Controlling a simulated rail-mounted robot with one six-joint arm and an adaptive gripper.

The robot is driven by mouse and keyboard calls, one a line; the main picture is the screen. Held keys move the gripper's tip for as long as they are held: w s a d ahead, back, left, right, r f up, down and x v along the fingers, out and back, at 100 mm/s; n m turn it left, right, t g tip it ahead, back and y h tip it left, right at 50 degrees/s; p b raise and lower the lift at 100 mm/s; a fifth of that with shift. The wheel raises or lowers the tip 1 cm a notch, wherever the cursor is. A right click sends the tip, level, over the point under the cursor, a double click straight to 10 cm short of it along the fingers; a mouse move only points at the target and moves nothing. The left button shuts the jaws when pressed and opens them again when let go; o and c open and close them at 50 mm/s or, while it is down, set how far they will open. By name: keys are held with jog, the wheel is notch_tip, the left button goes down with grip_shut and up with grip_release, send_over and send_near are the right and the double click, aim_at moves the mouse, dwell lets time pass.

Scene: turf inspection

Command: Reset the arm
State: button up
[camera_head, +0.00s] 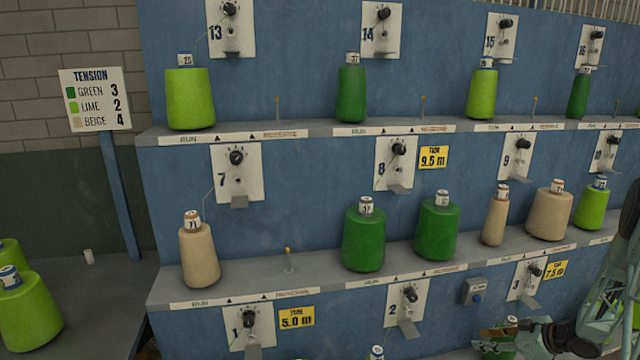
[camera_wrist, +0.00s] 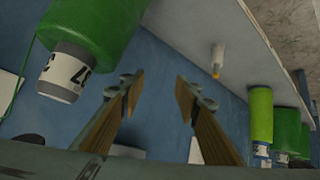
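My gripper (camera_wrist: 160,85) is open in the wrist view, with its two fingers well apart and nothing between them. Blue panel shows behind the gap. A green cone (camera_wrist: 95,25) with a white-labelled tube end hangs into the upper left of that view, which looks upside down. It is beside the left finger, apart from it. In the head view my arm (camera_head: 600,310) comes in at the lower right, and its end is low by the bottom shelf, partly cut off by the frame.
A blue rack carries green, lime and beige cones on shelves (camera_head: 325,258), with numbered dial plates above. Thin pegs (camera_head: 288,260) stand at some places. A tension sign (camera_head: 95,98) stands left. Lime cones (camera_head: 28,310) sit on a side table. A grey button box (camera_head: 474,291) is near my arm.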

notch_tip(320, 180, up, 25)
jog(key=w+d+m+h, duration=0.2)
jog(key=m+h, duration=0.1)
jog(key=h, duration=0.3)
jog(key=s+a+r+m+h, duration=0.1)
jog(key=s+a+r, duration=0.2)
jog(key=r, duration=0.4)
jog(key=s+a+r+m+g+h, duration=0.1)
jog(key=s+a+r, duration=0.2)
jog(key=r, duration=0.4)
jog(key=s+a+r+m+h, duration=0.1)
jog(key=s+a+r, duration=0.2)
jog(key=r, duration=0.4)
jog(key=s+a+r+m+g, duration=0.1)
jog(key=s+a+r, duration=0.55)
jog(key=s, duration=0.35)
jog(key=s+a+r+m+g, duration=0.1)
jog(key=s+a+r, duration=0.55)
jog(key=s, duration=0.35)
jog(key=s+a+y, duration=0.1)
jog(key=s+a, duration=0.4)
jog(key=s, duration=0.4)
jog(key=s+a+y, duration=0.1)
jog(key=s+a, duration=0.5)
jog(key=s, duration=0.4)
jog(key=s+a+m+g+y, duration=0.1)
jog(key=s+a, duration=0.5)
jog(key=s, duration=0.3)
jog(key=shift+s+f, duration=0.15)
jog(key=shift+f, duration=0.2)
